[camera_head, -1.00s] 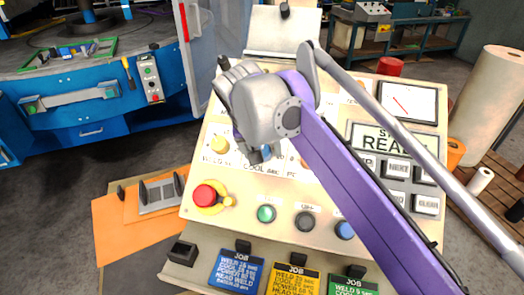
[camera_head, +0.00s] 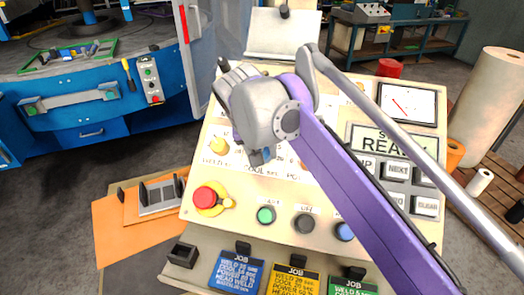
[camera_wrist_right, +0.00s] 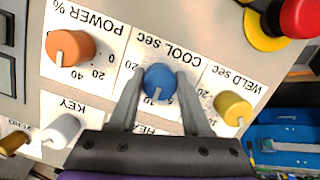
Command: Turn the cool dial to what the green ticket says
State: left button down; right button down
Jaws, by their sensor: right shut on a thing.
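The blue cool dial (camera_wrist_right: 159,82) sits under the COOL sec label in the right wrist view, with a white pointer mark on it. My right gripper (camera_wrist_right: 158,88) is shut on this dial, one finger on each side. In the head view the right gripper (camera_head: 262,156) hides most of the dial. The green ticket (camera_head: 352,287) stands at the bottom right of the panel, its lower part cut off by the frame; its text is too cut off to read fully. My left gripper is not in view.
The yellow weld dial (camera_wrist_right: 233,108) and orange power dial (camera_wrist_right: 72,46) flank the cool dial closely. A red stop button (camera_head: 205,196) is at the panel's left. Blue (camera_head: 236,274) and yellow (camera_head: 291,279) tickets stand beside the green one. A READY display (camera_head: 396,146) is at right.

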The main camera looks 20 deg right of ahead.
jog(key=n+h+p, duration=0.1)
jog(key=n+p, duration=0.1)
jog(key=n, duration=0.2)
jog(key=shift+r+p, duration=0.15)
jog(key=shift+p, duration=0.15)
jog(key=shift+n+h+p, duration=0.4)
jog(key=shift+n+p, duration=0.35)
jog(key=shift+n, duration=1.35)
jog(key=shift+c, duration=1.8)
grip_release()
jog(key=p+v, duration=0.1)
jog(key=v, duration=0.9)
jog(key=shift+a+r, duration=0.2)
jog(key=shift+r, duration=0.1)
